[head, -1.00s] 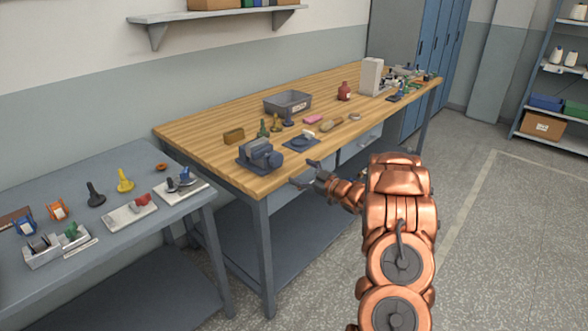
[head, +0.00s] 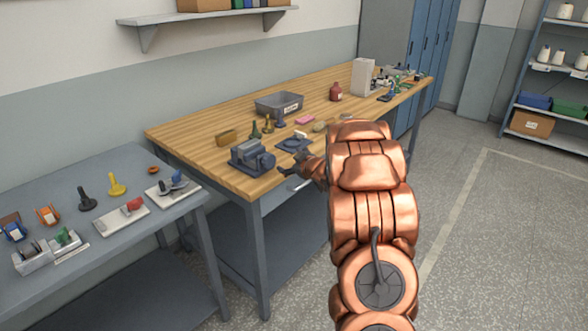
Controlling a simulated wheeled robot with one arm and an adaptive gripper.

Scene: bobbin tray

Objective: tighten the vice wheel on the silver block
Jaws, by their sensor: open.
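The blue-grey vice (head: 246,155) stands on the near left corner of the wooden workbench. Its round wheel (head: 267,162) is on the vice's right side. A silver block cannot be told apart from the vice's grey jaws at this size. My gripper (head: 283,164) is open, just right of the wheel, with its fingers pointing left toward it. A small gap seems to show between the fingers and the wheel, but contact is hard to judge. My copper arm hides part of the bench behind the gripper.
A dark square plate (head: 293,144) lies behind the gripper, with small green (head: 255,130) and brass (head: 268,125) pieces nearby. A tan block (head: 227,137) and a grey bin (head: 279,104) are farther back. A lower grey table (head: 140,238) with fixtures stands left.

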